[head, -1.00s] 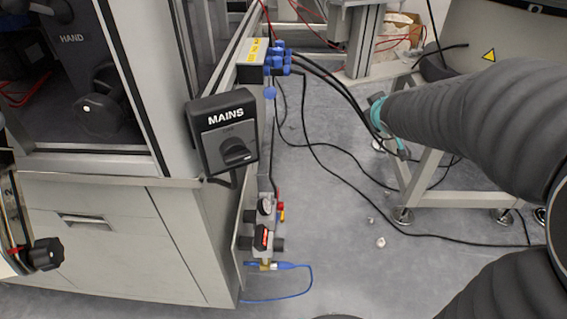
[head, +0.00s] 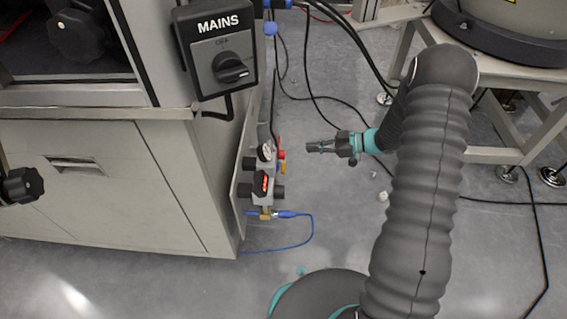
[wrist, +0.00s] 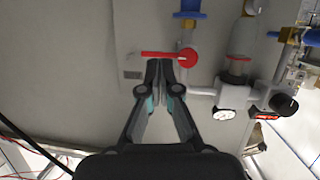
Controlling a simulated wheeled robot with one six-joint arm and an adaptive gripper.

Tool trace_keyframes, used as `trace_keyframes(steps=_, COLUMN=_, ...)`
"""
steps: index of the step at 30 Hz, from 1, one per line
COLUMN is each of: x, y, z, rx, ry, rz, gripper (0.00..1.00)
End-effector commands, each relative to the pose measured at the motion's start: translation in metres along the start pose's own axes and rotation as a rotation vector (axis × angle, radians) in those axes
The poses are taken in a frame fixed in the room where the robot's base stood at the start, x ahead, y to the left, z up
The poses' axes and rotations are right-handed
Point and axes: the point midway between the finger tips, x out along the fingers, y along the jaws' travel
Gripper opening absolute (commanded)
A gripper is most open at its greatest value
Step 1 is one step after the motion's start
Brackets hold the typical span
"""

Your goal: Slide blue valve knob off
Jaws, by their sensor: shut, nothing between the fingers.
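In the head view a blue fitting (head: 286,214) sits by a brass piece at the bottom of the valve assembly, with a blue hose leading from it. A small blue knob (head: 270,28) hangs higher up. In the wrist view a blue part (wrist: 190,6) is cut off by the top edge, and another blue part (wrist: 277,34) shows at the right. I cannot tell which is the valve knob. My gripper (head: 312,147) is shut and empty, pointing left toward the assembly with a gap. In the wrist view its fingertips (wrist: 160,64) overlap a red lever (wrist: 170,56).
A gauge (wrist: 224,114) sits right of my fingertips, near a black knob (wrist: 283,103). The MAINS switch box (head: 216,48) juts from the grey cabinet (head: 90,190). Black cables (head: 316,115) run over the floor. A metal frame stands behind my arm.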

Motion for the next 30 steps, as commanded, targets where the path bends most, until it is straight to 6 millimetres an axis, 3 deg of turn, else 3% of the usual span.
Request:
trace_keyframes(steps=1, x=0.002, y=-0.008, z=0.01, rx=0.016, ry=0.025, rz=-0.036, gripper=0.0)
trace_keyframes(steps=6, x=0.004, y=-0.025, z=0.019, rx=0.043, ry=0.073, rz=-0.104, gripper=0.0)
trace_keyframes(steps=20, x=0.009, y=-0.027, z=0.019, rx=0.044, ry=0.077, rz=-0.11, gripper=0.0)
trace_keyframes(steps=30, x=0.06, y=-0.033, z=0.015, rx=0.043, ry=0.076, rz=-0.113, gripper=0.0)
